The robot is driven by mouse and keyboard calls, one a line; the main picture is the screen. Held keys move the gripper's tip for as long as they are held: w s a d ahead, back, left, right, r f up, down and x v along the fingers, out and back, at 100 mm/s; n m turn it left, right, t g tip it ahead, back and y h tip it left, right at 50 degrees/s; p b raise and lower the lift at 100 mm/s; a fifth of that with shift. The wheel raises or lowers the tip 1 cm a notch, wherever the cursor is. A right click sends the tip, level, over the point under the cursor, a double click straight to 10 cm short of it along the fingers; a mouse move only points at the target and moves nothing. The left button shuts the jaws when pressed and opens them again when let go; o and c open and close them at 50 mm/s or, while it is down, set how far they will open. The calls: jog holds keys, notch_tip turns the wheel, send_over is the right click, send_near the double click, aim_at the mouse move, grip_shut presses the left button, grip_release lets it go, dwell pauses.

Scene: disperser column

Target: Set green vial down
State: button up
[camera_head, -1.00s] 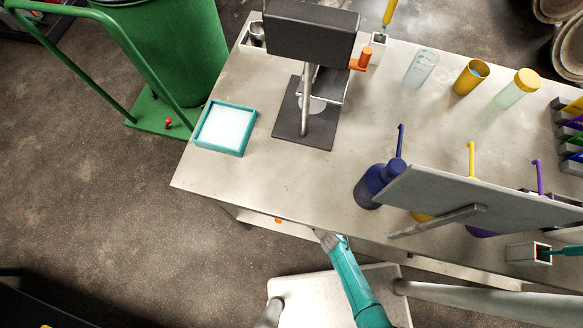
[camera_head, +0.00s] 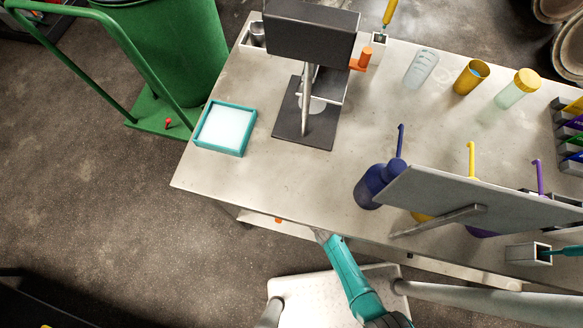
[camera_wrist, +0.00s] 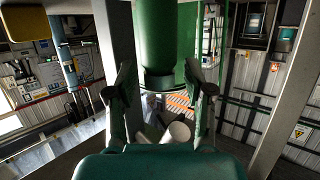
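In the wrist view the two dark fingers of my gripper (camera_wrist: 160,88) stand apart. A dark green cylinder (camera_wrist: 155,35) comes down from the top edge between them, and its rounded lower end is near the fingertips. I cannot tell whether it is the green vial, or whether the fingers touch it. In the head view a teal length of my arm (camera_head: 348,270) reaches up from the lower edge, its grey end by the table's front edge. My fingers and a green vial cannot be made out there.
The grey table (camera_head: 270,185) holds a teal-rimmed tray (camera_head: 238,152), a black-based stand (camera_head: 303,140), a blue bottle (camera_head: 368,185) and, behind, a gold-coloured cup (camera_head: 470,78). A grey panel (camera_head: 480,200) blocks the right front. A white seat (camera_head: 300,290) is below. The front left tabletop is clear.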

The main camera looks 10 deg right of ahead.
jog(key=shift+s+d+r, duration=0.1)
jog(key=shift+s+r, duration=0.05)
jog(key=shift+r, duration=0.05)
jog(key=v, duration=1.1)
jog(key=shift+s, duration=0.25)
jog(key=shift+d+r, duration=0.1)
jog(key=shift+d, duration=0.05)
